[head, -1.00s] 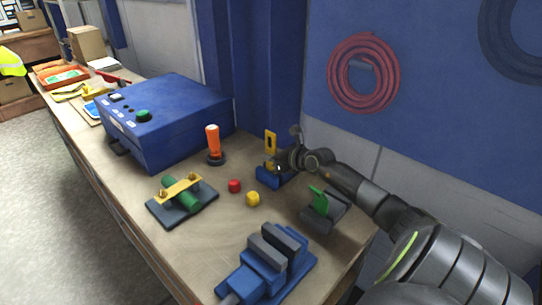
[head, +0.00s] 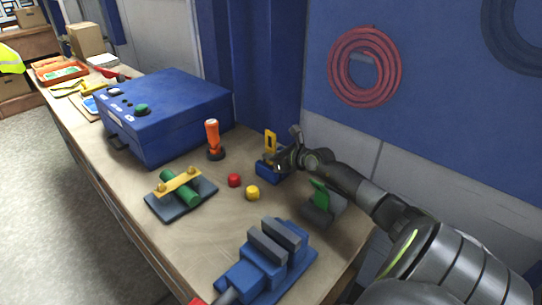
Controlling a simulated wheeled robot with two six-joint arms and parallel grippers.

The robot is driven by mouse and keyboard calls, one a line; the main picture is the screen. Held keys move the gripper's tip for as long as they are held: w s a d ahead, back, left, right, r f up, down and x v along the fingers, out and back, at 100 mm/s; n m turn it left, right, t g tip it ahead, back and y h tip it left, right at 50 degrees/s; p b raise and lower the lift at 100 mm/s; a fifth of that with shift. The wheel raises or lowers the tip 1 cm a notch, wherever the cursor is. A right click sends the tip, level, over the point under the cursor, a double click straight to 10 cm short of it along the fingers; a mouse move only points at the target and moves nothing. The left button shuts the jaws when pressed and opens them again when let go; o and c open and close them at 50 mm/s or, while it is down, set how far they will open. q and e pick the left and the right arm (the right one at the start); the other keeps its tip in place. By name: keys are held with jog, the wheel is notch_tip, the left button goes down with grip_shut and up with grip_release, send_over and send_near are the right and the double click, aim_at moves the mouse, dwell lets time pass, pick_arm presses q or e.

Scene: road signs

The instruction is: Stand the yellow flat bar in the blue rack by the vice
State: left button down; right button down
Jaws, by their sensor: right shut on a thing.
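The yellow flat bar (head: 270,141) stands upright at the blue rack (head: 268,174), at the back of the bench. Its lower part is hidden behind my right gripper and the rack, so I cannot tell how deep it sits. My right gripper (head: 279,164) is shut on the bar, coming in from the right. The blue vice (head: 262,264) stands at the front right of the bench. My left gripper does not show.
A grey block with a green piece (head: 319,195) stands right of the rack. Red (head: 234,180) and yellow (head: 252,193) caps lie in front. An orange-handled tool (head: 212,140), a green cylinder fixture (head: 180,190) and a blue box (head: 165,115) stand to the left.

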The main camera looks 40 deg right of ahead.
jog(key=shift+f, duration=0.25)
jog(key=c, duration=1.5)
grip_release()
jog(key=shift+s, duration=0.1)
jog(key=p+v, duration=0.7)
jog(key=v, duration=1)
jog(key=shift+s, duration=0.15)
